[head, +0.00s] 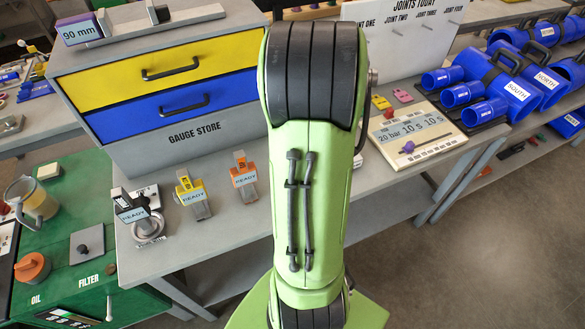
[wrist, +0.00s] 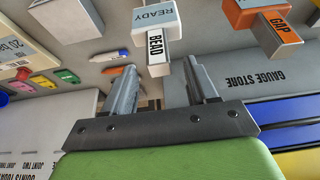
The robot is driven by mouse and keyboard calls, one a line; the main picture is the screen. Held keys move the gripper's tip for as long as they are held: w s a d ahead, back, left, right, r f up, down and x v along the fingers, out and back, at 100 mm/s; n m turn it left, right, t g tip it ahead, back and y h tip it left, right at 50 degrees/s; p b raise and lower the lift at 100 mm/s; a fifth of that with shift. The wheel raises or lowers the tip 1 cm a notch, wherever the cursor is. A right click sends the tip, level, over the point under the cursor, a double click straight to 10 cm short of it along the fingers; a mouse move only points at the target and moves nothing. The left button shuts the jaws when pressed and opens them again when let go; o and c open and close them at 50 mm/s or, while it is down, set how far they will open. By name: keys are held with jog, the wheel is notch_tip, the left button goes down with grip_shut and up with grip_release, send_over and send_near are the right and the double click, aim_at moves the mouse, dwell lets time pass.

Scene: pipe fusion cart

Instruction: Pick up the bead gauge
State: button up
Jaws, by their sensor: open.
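The bead gauge (wrist: 157,48) shows in the wrist view as a pale grey block with a black-lettered BEAD label and a light blue READY tag (wrist: 154,16). It rests on the grey bench top, just beyond my fingertips. My gripper (wrist: 161,66) is open and empty, its two fingers either side of the near end of the gauge in the picture. I cannot tell how much height separates them. In the head view my arm hides the gripper, and the bead gauge cannot be made out there.
The orange gap gauge (wrist: 264,20) lies to the right in the wrist view. In the head view orange (head: 243,172), yellow (head: 190,190) and black (head: 130,208) gauges stand before the gauge store (head: 195,130). A timer panel (head: 415,130) lies right of my arm.

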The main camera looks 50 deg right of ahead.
jog(key=x, duration=0.4)
jog(key=shift+d+f, duration=0.1)
jog(key=shift+f, duration=0.25)
jog(key=shift+s+r, duration=0.1)
jog(key=shift+c, duration=0.4)
grip_shut()
